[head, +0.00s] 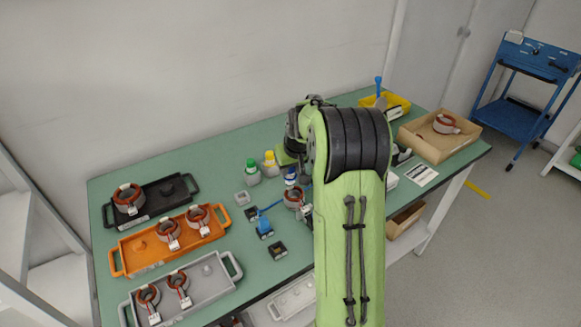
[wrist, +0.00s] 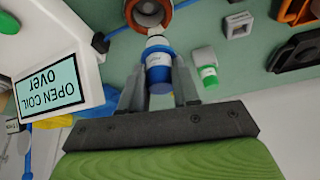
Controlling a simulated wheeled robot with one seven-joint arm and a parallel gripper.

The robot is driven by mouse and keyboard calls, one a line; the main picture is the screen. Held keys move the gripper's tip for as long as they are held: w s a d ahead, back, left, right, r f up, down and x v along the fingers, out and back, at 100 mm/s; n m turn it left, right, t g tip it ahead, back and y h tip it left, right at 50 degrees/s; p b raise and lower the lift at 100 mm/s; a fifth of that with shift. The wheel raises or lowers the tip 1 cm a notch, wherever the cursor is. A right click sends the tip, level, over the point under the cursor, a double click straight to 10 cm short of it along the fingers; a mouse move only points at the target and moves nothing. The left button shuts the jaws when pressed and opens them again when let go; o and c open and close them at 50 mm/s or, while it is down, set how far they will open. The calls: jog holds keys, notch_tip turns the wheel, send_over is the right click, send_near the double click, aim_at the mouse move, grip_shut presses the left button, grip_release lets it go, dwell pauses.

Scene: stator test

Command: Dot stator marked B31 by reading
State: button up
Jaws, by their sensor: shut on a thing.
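My gripper (wrist: 158,88) is shut on a blue-capped marker bottle (wrist: 158,68), whose pale tip points at a stator (wrist: 150,12) with a copper-red ring. I cannot tell whether the tip touches it. In the head view this stator (head: 293,198) stands on the green table below the blue bottle (head: 290,177); my arm hides much of the gripper. A meter screen (wrist: 52,86) reads "OPEN COIL over", upside down in the wrist view. Other stators sit in the black tray (head: 152,219), the orange tray (head: 150,262) and the grey tray (head: 207,290). Their markings are too small to read.
A green-capped bottle (head: 252,172) and a yellow-capped bottle (head: 269,163) stand left of my gripper. Small square blocks (head: 277,250) lie in front. A wooden box (head: 425,143) with a stator and a yellow bin (head: 400,103) are at the right. A blue cart (head: 520,110) stands beyond the table.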

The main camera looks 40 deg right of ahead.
jog(key=shift+f+b, duration=0.3)
jog(key=shift+f, duration=0.1)
dwell(0.3)
notch_tip(320, 180, up, 6)
jog(key=p, duration=0.5)
jog(key=shift+r, duration=0.1)
dwell(0.4)
